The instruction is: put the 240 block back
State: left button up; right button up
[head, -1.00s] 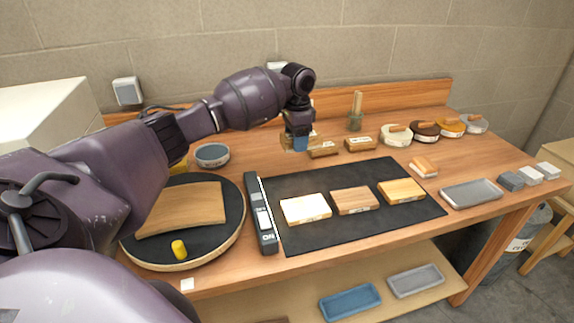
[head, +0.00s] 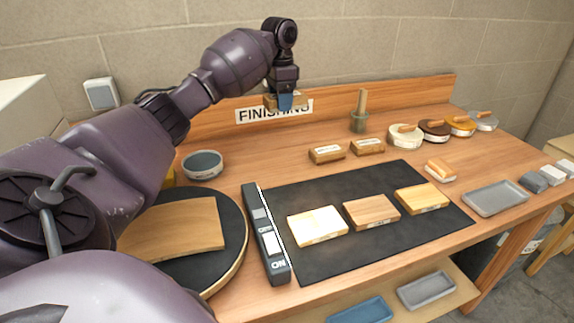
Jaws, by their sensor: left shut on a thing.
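My left gripper (head: 286,103) is raised above the back of the bench, in front of the wall sign. It is shut on a tan block (head: 270,101), mostly hidden behind the fingers; no grit number can be read on it. Two similar brown blocks with pale labels, a left one (head: 327,154) and a right one (head: 367,147), sit in a row on the bench to the right and below. Their labels are too small to read. My right gripper is not in view.
A dark mat (head: 300,262) bears three wood samples. A black switch bar (head: 265,235) runs along its left edge. A grey bowl (head: 202,165), a pot with a brush (head: 360,122) and several round tins (head: 405,137) stand behind. Bare bench lies left of the two blocks.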

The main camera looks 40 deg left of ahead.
pick_arm(q)
jog(key=shift+s+a+r, duration=0.1)
jog(key=shift+a+r, duration=0.05)
jog(key=shift+a, duration=0.05)
jog(key=shift+s+a+f, duration=0.1)
jog(key=shift+s+f, duration=0.05)
jog(key=shift+f, duration=0.1)
jog(key=b, duration=0.2)
send_over(278, 168)
notch_tip(278, 168, down, 14)
jog(key=shift+r, duration=0.15)
notch_tip(278, 168, down, 5)
jog(key=shift+f+b, duration=0.15)
jog(key=shift+b, duration=0.3)
jog(key=shift+f, duration=0.45)
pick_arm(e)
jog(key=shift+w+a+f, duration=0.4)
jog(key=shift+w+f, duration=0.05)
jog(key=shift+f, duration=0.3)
